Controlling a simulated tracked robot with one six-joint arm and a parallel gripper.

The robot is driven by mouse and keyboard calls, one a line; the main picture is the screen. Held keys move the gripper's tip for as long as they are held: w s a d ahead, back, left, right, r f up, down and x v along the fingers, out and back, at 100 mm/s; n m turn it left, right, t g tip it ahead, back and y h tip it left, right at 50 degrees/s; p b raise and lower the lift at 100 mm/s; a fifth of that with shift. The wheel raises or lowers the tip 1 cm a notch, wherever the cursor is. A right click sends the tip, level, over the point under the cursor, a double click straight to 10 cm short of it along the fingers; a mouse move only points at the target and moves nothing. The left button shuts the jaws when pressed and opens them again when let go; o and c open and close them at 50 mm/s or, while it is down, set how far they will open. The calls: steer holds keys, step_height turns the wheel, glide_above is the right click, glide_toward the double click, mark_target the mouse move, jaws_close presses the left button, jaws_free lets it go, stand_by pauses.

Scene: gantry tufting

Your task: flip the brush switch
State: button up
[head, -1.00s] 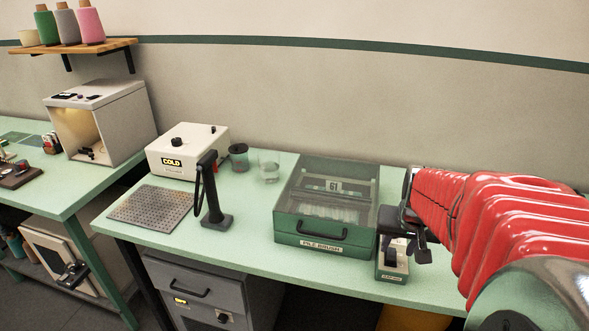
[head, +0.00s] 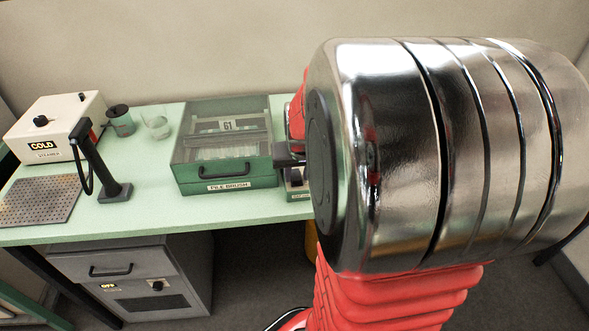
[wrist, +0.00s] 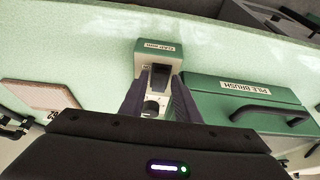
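A small green box with a pale label and a dark rocker-like part (wrist: 160,76) stands next to the pile brush unit. In the head view the same box (head: 298,194) is mostly hidden behind my arm. The green pile brush unit (head: 228,183) has a clear lid, a counter reading 61 and a black handle; its front also shows in the wrist view (wrist: 210,93). My gripper (wrist: 157,84) is open, its two dark fingers apart on either side of the small box's dark part. I cannot tell whether they touch it.
A white steamer box marked COLD (head: 55,125), a black stand (head: 112,190), a perforated plate (head: 38,200), a dark cup (head: 120,120) and a glass (head: 157,124) stand on the left of the table. A grey cabinet (head: 135,280) is below. The wrist view shows a brownish board (wrist: 38,94).

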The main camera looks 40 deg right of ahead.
jaws_close()
